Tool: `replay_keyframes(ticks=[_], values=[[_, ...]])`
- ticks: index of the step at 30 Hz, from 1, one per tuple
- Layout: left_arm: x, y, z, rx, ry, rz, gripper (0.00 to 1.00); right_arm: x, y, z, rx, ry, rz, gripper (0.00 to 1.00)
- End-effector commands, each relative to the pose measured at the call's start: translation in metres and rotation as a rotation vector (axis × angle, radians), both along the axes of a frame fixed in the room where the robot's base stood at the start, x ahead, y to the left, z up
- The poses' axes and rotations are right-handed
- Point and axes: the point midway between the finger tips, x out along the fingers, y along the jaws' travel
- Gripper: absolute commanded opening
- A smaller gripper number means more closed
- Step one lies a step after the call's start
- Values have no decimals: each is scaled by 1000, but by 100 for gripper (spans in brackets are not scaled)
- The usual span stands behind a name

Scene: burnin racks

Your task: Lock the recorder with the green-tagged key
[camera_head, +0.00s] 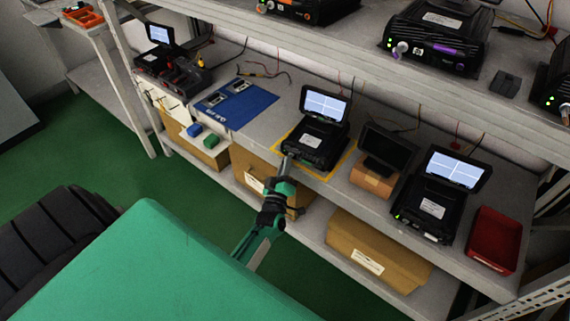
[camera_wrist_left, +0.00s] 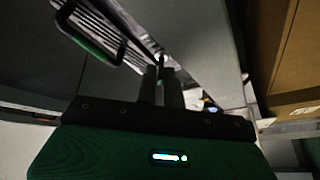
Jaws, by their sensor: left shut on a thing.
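The recorder (camera_head: 318,141) is a black box with a lit screen (camera_head: 326,105), standing inside a yellow-taped outline on the middle shelf. My left gripper (camera_head: 288,162) reaches to the lower left of its front face, very close to it; I cannot tell whether anything is inserted in the lock. In the left wrist view my left gripper (camera_wrist_left: 160,78) is shut, with a small dark greenish piece between its fingers, consistent with the green-tagged key, mostly hidden. The recorder's dark front with a looped handle (camera_wrist_left: 92,42) lies just beyond the fingers. My right gripper is not in view.
Another recorder (camera_head: 433,208) and a red bin (camera_head: 495,240) stand to the right, beside a dark monitor on a box (camera_head: 372,180). A blue mat (camera_head: 235,104) lies to the left. An upper shelf (camera_head: 340,45) with more recorders overhangs. Cardboard boxes (camera_head: 375,250) sit below.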

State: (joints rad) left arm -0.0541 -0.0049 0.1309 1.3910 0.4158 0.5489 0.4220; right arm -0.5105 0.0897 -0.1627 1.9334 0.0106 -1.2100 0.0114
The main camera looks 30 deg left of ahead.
Motion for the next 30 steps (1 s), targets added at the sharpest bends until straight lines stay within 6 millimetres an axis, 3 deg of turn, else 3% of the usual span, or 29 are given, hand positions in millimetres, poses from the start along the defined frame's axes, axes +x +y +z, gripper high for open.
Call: replay_keyframes(ticks=[9,10,11,20,25,30], values=[[0,0,-1,-1,1,0,0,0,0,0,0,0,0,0],[0,0,0,-1,1,0,11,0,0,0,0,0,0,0],[0,0,0,-1,0,0,14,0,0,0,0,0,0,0],[-2,0,-1,0,1,0,14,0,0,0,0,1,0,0],[-17,-6,-7,-1,3,0,14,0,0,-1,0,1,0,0],[-50,-18,-17,-1,5,-1,14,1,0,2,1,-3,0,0]])
